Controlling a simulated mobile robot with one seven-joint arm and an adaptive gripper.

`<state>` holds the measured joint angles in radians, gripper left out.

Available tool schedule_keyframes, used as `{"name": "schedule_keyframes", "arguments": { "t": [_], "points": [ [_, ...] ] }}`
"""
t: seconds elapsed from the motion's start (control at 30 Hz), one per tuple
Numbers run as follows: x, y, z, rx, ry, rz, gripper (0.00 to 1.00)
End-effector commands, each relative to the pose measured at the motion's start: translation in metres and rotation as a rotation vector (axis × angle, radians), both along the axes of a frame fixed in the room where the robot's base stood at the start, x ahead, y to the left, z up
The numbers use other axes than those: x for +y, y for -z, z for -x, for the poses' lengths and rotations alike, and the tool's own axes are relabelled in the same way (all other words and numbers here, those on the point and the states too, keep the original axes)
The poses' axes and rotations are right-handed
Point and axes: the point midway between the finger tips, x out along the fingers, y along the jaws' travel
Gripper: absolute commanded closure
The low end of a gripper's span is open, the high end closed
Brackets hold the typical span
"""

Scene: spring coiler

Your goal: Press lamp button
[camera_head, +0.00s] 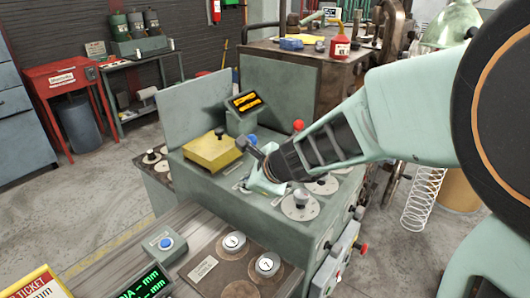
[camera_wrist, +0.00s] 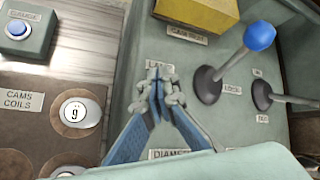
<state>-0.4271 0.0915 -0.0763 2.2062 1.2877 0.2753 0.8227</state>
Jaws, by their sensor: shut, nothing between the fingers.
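My gripper (camera_wrist: 157,98) is shut and empty, pointing down at the grey-green console top (camera_wrist: 128,60). It also shows in the head view (camera_head: 262,184), low over the same console. A small label beginning "LA" (camera_wrist: 158,70) lies just beyond the fingertips in the wrist view; the fingers cover the rest of it. No lamp button can be made out; the spot by this label is hidden by the fingers. I cannot tell whether the fingertips touch anything.
A blue-knobbed lever (camera_wrist: 232,65) and a second lever (camera_wrist: 284,97) stand right of my gripper. A yellow box (camera_head: 211,151) sits behind. A blue gauge button (camera_head: 166,243), numbered dials (camera_head: 234,241) and a small display (camera_head: 245,102) are nearby.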

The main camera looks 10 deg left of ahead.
Motion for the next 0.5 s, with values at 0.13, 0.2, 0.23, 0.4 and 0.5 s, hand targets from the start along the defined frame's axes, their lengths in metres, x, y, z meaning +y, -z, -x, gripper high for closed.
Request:
{"name": "schedule_keyframes", "arguments": {
  "t": [0.13, 0.2, 0.23, 0.4, 0.5],
  "points": [
    [0.000, -0.017, 0.000, -0.001, -0.001, 0.000, 1.00],
    [0.000, -0.025, 0.000, -0.002, -0.001, 0.000, 1.00],
    [0.000, -0.028, 0.000, -0.002, -0.001, 0.000, 1.00],
    [0.000, -0.045, 0.000, -0.001, 0.000, -0.001, 1.00],
    [0.000, -0.055, 0.000, -0.001, 0.000, -0.001, 1.00]
  ]
}}
